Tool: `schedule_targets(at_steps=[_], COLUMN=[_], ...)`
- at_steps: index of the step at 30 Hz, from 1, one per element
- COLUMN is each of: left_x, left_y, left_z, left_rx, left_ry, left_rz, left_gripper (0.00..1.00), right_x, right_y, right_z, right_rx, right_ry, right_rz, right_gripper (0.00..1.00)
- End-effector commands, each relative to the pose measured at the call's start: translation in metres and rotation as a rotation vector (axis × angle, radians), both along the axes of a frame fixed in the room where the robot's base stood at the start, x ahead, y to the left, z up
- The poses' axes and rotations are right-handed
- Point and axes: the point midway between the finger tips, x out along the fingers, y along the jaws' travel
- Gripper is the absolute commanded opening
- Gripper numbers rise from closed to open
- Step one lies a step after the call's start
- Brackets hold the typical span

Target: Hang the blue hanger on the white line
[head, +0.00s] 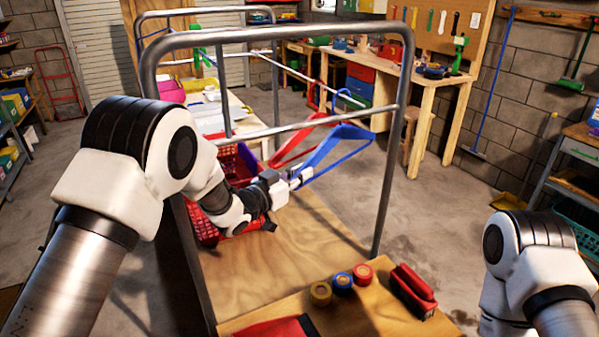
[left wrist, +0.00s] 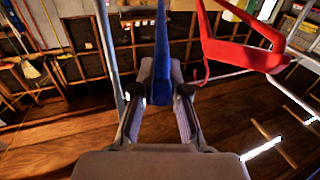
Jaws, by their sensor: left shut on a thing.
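In the left wrist view the blue hanger (left wrist: 161,55) stands between the fingers of my left gripper (left wrist: 160,100). My right gripper is out of view; only part of that arm shows.
A red hanger (head: 300,138) hangs close beside the blue one. The steel rack's front rail (head: 280,130) and right post (head: 391,180) are near. A red basket (head: 204,232) stands left of the gripper. Colored tins (head: 342,281) and a red brush-like object (head: 412,290) are on the wooden top.

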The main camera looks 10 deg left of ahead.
Motion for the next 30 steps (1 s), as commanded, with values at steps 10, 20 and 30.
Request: schedule_targets(at_steps=[10,20,30], left_x=[0.0,0.0,-0.027], left_y=[0.0,0.0,0.021], left_z=[-0.005,-0.005,-0.005], left_rx=[-0.001,0.0,-0.002], left_ry=[-0.001,0.0,0.003], left_rz=[0.0,0.0,0.003], left_gripper=[0.0,0.42,0.42], right_x=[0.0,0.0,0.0], right_y=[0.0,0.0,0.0], right_z=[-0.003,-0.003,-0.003], right_rx=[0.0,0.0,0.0], right_ry=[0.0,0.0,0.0], right_rz=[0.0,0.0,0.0], right_gripper=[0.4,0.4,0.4])
